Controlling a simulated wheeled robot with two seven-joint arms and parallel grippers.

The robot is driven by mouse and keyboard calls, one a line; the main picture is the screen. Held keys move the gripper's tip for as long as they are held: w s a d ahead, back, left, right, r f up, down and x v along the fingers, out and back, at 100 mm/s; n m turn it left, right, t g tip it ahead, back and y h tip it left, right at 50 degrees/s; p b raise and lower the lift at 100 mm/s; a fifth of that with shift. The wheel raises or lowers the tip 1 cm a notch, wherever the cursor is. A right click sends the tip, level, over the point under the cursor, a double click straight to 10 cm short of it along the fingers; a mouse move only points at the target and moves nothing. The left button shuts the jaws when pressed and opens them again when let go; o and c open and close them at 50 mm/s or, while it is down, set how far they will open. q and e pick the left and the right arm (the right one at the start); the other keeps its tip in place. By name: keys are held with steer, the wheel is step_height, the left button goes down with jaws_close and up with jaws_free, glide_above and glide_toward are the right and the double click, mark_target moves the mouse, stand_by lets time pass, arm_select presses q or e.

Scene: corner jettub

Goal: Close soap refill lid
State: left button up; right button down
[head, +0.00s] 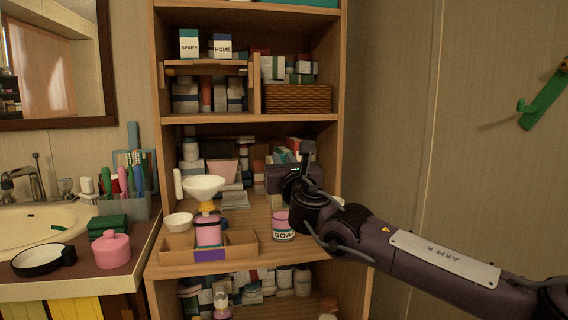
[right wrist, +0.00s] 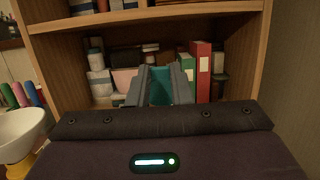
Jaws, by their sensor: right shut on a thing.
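A jar labelled SOAP (head: 284,235), white and pink, stands upright on the middle shelf; my right arm partly covers its right side. I cannot tell whether a lid is on it. My right gripper (head: 303,165) is above and slightly right of the jar, apart from it. In the right wrist view its fingers (right wrist: 160,88) are shut on a teal thing (right wrist: 160,78); I cannot tell whether this is the lid. A pink bottle (head: 208,234) with a white funnel (head: 204,188) over it stands left of the jar. My left gripper is out of view.
The pink bottle stands in a wooden tray (head: 243,245). A small white bowl (head: 178,221) is left of it. Boxes crowd the back of the shelf, with side panels (head: 161,60) around. A pink flask (head: 111,250) and black-rimmed dish (head: 42,260) are on the sink counter.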

stand_by(0.3)
steer(key=c, duration=1.3)
jaws_free()
steer(key=shift+s, duration=0.1)
steer(key=shift+s+d+f, duration=0.1)
steer(key=shift+s, duration=0.1)
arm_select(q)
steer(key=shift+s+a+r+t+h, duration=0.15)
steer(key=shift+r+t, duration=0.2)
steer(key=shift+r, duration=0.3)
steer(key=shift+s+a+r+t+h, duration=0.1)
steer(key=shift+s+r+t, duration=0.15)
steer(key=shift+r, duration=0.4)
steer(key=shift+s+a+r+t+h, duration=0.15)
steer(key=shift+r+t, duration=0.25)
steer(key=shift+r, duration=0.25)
arm_select(e)
steer(key=shift+v, duration=3.6)
